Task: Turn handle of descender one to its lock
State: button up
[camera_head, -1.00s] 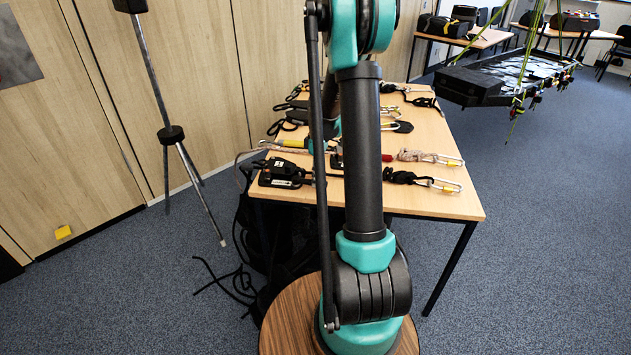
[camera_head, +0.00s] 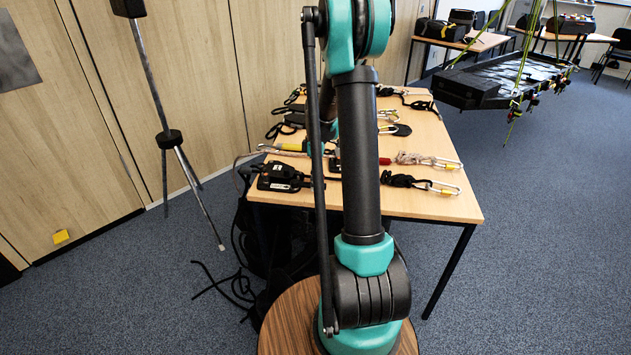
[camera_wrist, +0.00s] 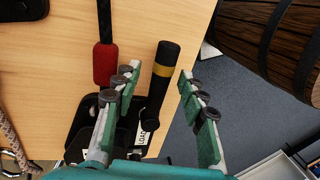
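In the wrist view a black descender (camera_wrist: 82,128) lies by the table's edge, its body partly covered by my finger. Its black handle (camera_wrist: 162,72) with a yellow band points up in the picture. My gripper (camera_wrist: 156,76) is open, with one green-padded finger on each side of the handle. A gap shows on the right side; contact on the left is unclear. A black device (camera_head: 279,177) at the near left corner of the table in the head view looks like this descender. My arm hides my gripper there.
The wooden table (camera_head: 432,205) holds several ropes, carabiners and devices. A red-gripped black rod (camera_wrist: 105,62) lies left of the handle. A barrel (camera_wrist: 275,38) stands beyond the table edge. A tripod stand (camera_head: 169,138) is at left, and a black litter (camera_head: 500,82) hangs at right.

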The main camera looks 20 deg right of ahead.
jog(key=shift+r, duration=0.1)
notch_tip(320, 180, up, 12)
jog(key=w+d, duration=0.1)
jog(key=w, duration=0.1)
jog(key=shift+f, duration=0.2)
dwell(0.4)
jog(key=s+a+f+m+t, duration=0.2)
jog(key=s+m, duration=0.2)
jog(key=s, duration=0.4)
jog(key=s+a+f+m+t, duration=0.2)
jog(key=s+m, duration=0.2)
jog(key=s, duration=0.5)
jog(key=s+a+f+m+t, duration=0.2)
jog(key=s+m, duration=0.3)
jog(key=s, duration=0.3)
jog(key=shift+s+a+f+h, duration=0.4)
jog(key=shift+a+f, duration=0.1)
